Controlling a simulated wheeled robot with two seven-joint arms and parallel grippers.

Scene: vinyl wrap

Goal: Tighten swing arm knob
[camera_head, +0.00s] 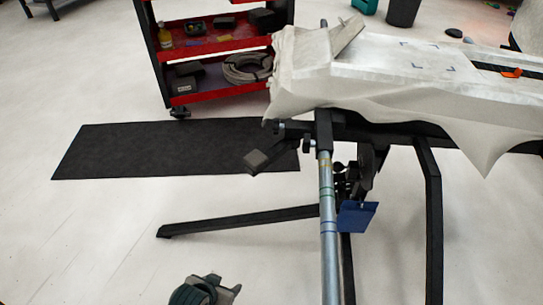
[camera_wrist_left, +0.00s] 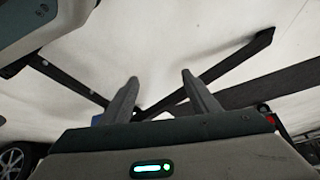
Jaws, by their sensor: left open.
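The black stand (camera_head: 433,220) is at the right in the head view, under a pale covered panel. A swing arm (camera_head: 275,150) with a block-like end juts left from the stand's top. A small dark knob (camera_head: 307,146) appears beside the upright post; I cannot tell for certain that it is the swing arm knob. My left gripper (camera_head: 222,286) is at the bottom edge in the head view, well below and apart from the swing arm. In the left wrist view its two fingers (camera_wrist_left: 160,79) are spread and empty, with floor and black stand legs beyond. My right gripper does not show.
A silver pole (camera_head: 328,225) with coloured bands stands below the panel (camera_head: 400,75). A blue piece (camera_head: 357,216) hangs beside it. A red tool cart (camera_head: 216,45) and a black mat (camera_head: 160,150) lie behind. Stand legs (camera_head: 240,220) cross the white floor; the left floor is clear.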

